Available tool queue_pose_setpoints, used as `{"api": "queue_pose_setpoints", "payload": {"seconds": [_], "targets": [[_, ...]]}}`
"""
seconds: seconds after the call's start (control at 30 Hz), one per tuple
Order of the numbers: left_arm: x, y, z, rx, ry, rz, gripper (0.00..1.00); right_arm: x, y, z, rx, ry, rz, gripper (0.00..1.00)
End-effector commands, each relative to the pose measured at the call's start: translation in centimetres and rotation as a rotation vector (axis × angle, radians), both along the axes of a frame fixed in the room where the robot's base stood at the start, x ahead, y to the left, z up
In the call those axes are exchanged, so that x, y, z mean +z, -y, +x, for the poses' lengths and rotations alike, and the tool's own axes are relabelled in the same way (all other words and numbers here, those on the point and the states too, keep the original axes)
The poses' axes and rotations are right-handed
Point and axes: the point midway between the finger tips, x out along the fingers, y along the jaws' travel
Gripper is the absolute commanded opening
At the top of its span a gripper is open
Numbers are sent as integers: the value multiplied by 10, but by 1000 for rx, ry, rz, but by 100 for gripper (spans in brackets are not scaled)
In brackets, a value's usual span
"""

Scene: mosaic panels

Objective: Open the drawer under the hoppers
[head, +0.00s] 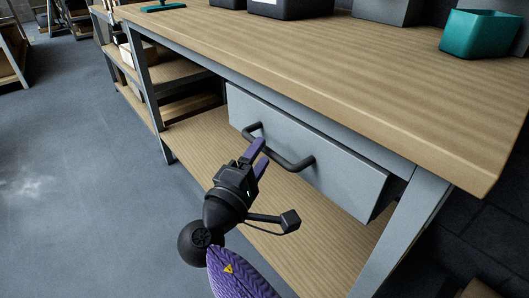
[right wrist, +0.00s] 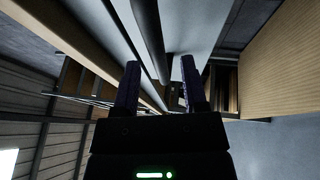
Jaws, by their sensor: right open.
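The drawer (head: 340,168) is a light grey box front under the wooden worktop. Its right end shows a side edge with a dark gap behind it; I cannot tell how far out it stands. A dark bar handle (head: 291,164) is fixed across its front. My right gripper (head: 263,157) is at the left part of the handle, its purple fingers apart. In the right wrist view the handle bar (right wrist: 149,35) runs between the open fingers (right wrist: 160,80), with no clear grip on it. My left gripper is out of view. No hoppers can be made out for certain.
The wooden worktop (head: 330,60) overhangs the drawer. A lower wooden shelf (head: 320,240) lies below it, and a grey table leg (head: 402,232) stands at right. A teal bin (head: 478,35) and dark containers (head: 290,8) stand on top. The floor (head: 90,170) at left is clear.

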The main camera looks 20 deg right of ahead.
Motion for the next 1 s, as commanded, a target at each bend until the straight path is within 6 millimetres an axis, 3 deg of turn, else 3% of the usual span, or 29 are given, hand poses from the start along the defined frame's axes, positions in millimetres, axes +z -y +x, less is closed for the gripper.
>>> {"api": "queue_pose_setpoints", "payload": {"seconds": [0.2, 0.43, 0.7, 1.0], "targets": [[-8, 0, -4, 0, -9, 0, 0, 3, 18, 17, 0, -1, 0, 55], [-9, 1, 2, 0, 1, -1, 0, 5, 18, 17, 0, 0, 0, 55], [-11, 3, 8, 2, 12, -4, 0, 4, 18, 17, 1, -1, 1, 0], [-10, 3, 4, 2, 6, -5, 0, 4, 18, 17, 1, -2, 0, 0]]}}
